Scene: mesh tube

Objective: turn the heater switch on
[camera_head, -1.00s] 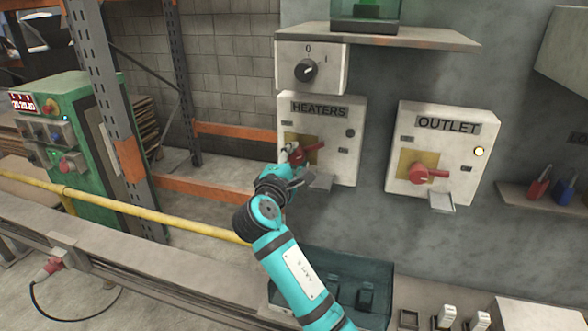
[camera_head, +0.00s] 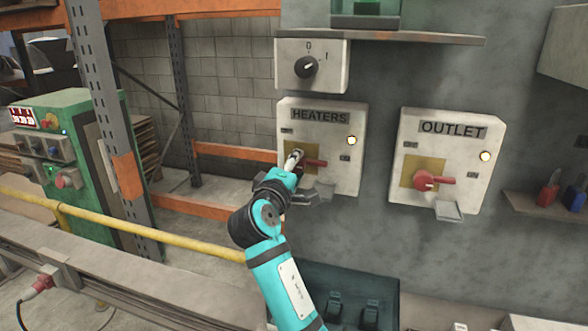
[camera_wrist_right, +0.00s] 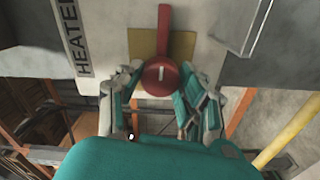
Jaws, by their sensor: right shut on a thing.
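The heaters box (camera_head: 318,113) is a pale panel on the wall with a red rotary switch (camera_head: 315,162) on a yellow plate. The switch handle points right, roughly level. A round lamp (camera_head: 351,141) on this box is lit. My right gripper (camera_head: 293,163) is at the left end of the switch, shut on its red knob. In the right wrist view the two fingers stand on either side of the round red knob (camera_wrist_right: 160,76), and its handle points up in that picture. My left gripper is not in view.
The outlet box (camera_head: 447,128) with a similar red switch (camera_head: 432,180) and a lit lamp (camera_head: 485,156) is to the right. A dial box (camera_head: 311,65) and a shelf (camera_head: 410,38) are above. A yellow rail (camera_head: 140,232) runs at the lower left.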

